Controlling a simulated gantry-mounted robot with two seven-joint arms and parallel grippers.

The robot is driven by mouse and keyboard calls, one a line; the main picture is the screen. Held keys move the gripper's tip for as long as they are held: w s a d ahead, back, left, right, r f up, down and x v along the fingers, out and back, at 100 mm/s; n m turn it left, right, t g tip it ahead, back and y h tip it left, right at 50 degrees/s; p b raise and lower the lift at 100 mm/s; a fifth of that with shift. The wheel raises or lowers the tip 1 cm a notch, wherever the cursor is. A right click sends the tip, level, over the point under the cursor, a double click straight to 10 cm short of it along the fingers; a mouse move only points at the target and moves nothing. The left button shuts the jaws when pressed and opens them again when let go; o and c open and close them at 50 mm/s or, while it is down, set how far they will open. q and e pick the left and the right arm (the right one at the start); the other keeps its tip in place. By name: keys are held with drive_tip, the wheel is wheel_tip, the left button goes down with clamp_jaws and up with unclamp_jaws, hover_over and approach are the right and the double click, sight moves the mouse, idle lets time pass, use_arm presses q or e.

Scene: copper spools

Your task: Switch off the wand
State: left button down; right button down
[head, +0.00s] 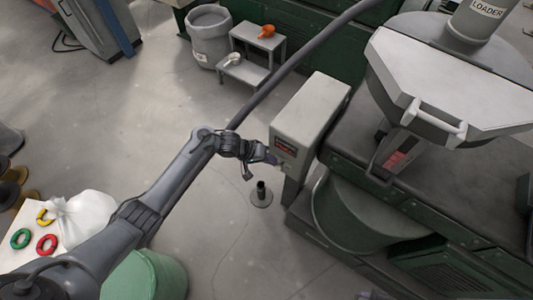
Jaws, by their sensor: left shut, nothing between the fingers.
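A light grey box (310,112) with a dark, red-lit panel (284,147) on its front stands beside the green machine. My left gripper (270,160) is at the lower front of this box, close to the panel. Its fingers are shut with nothing between them. I cannot tell whether they touch the box. The switch is too small to make out, and I cannot clearly pick out a wand. A thick grey hose (290,62) runs from the top edge down behind my left wrist. My right gripper is not in view.
A grey loader hopper (440,80) sits on the green machine at right. A short black post on a round base (261,195) stands on the floor below my gripper. A step stool (258,45) and grey bin (209,38) stand behind. Open floor lies left of the box.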

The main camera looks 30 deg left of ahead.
use_arm(q)
drive_tip(key=shift+s+f+t, duration=0.2)
drive_tip(key=shift+s+t, duration=0.05)
drive_tip(key=shift+t, duration=0.15)
idle(0.4)
